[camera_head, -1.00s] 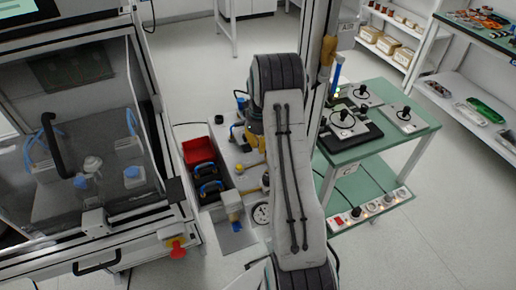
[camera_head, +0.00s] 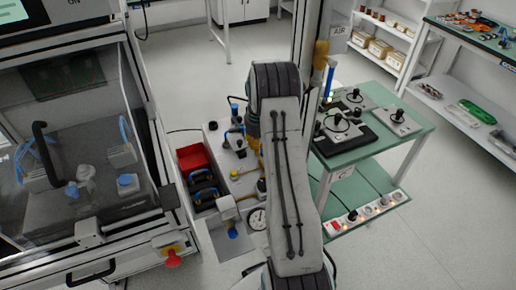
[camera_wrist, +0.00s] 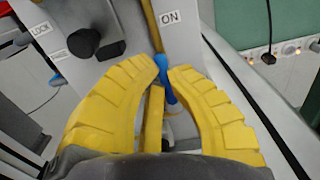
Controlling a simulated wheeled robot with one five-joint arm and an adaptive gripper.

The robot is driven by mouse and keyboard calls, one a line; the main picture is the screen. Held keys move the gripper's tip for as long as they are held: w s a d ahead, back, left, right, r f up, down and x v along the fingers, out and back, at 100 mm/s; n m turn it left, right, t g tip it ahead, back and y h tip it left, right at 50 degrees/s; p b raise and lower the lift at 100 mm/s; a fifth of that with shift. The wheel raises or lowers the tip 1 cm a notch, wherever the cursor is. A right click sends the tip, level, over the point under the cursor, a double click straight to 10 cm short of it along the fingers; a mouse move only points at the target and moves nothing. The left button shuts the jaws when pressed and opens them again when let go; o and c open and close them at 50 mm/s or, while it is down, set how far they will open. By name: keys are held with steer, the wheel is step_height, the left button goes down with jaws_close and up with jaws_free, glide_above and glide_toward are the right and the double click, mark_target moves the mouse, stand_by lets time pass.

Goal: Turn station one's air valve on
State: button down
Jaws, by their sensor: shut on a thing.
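In the wrist view, a blue lever (camera_wrist: 168,92) stands between the two yellow fingers of my gripper (camera_wrist: 168,68). The fingertips are closed in on its upper part, one on each side. A yellow pipe runs up behind the lever, and a white plate beside it bears an "ON" label (camera_wrist: 170,17). The lever lies roughly along the pipe, a little tilted. In the head view my arm covers most of the gripper and the lever.
In the wrist view a black knob (camera_wrist: 84,42) sits near a "LOCK" label (camera_wrist: 40,28). In the head view a green table (camera_head: 385,150) with dark-knobbed plates stands on the right. A power strip (camera_head: 366,213) lies on its lower shelf. A glass-fronted cabinet (camera_head: 150,190) stands left.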

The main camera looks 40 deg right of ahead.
steer(key=shift+s+a+f, duration=0.1)
steer(key=shift+s+f, duration=0.15)
steer(key=c, duration=1.6)
jaws_free()
steer(key=o, duration=0.5)
steer(key=shift+w+r, duration=0.15)
steer(key=shift+w, duration=0.05)
steer(key=shift+r, duration=0.15)
step_height(320, 180, up, 12)
steer(key=shift+f, duration=0.15)
